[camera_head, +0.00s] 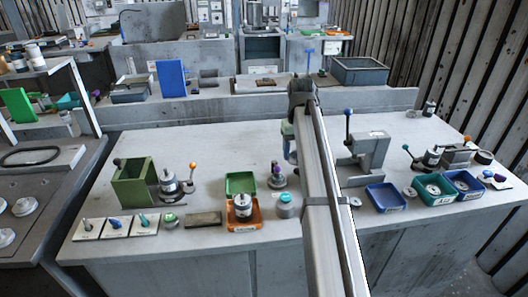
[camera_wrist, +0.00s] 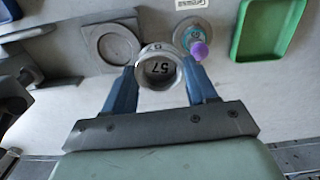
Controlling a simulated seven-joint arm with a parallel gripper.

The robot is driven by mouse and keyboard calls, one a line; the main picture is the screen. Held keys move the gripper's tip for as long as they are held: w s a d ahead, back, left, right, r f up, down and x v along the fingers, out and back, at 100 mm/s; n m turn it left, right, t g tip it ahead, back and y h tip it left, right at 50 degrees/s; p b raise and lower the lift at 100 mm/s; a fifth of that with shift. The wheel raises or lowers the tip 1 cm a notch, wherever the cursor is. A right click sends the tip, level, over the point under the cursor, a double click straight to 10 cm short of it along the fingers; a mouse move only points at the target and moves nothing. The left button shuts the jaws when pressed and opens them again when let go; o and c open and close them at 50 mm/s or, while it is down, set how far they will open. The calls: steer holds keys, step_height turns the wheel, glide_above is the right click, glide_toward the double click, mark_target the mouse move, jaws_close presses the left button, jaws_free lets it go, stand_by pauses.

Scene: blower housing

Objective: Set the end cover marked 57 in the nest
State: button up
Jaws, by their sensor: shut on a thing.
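The end cover marked 57 (camera_wrist: 159,68) is a grey round cup-like part, its number facing the wrist camera. My gripper (camera_wrist: 160,80) is shut on it, with one blue finger on each side. A grey plate with a round recess (camera_wrist: 112,47), which looks like the nest, lies to the left of the cover in the wrist view. The cover is apart from the recess. In the head view my gripper (camera_head: 288,143) is mostly behind my arm, and the cover and recess cannot be made out there.
A purple-knobbed part (camera_wrist: 198,48) stands close to the held cover, also seen in the head view (camera_head: 277,177). A green tray (camera_wrist: 268,32) is beyond it. A grey lever press (camera_head: 368,155) and blue tray (camera_head: 386,197) stand right of my arm. Bench space behind is clear.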

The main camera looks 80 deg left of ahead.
steer(key=w+n, duration=0.2)
steer(key=w, duration=0.5)
steer(key=shift+w+f, duration=0.3)
steer(key=shift+w, duration=0.1)
steer(key=shift+f, duration=2.5)
steer(key=shift+f, duration=0.85)
steer(key=o, duration=1.4)
steer(key=shift+s+r, duration=0.1)
steer(key=shift+r, duration=0.05)
step_height(320, 180, up, 7)
stand_by(0.7)
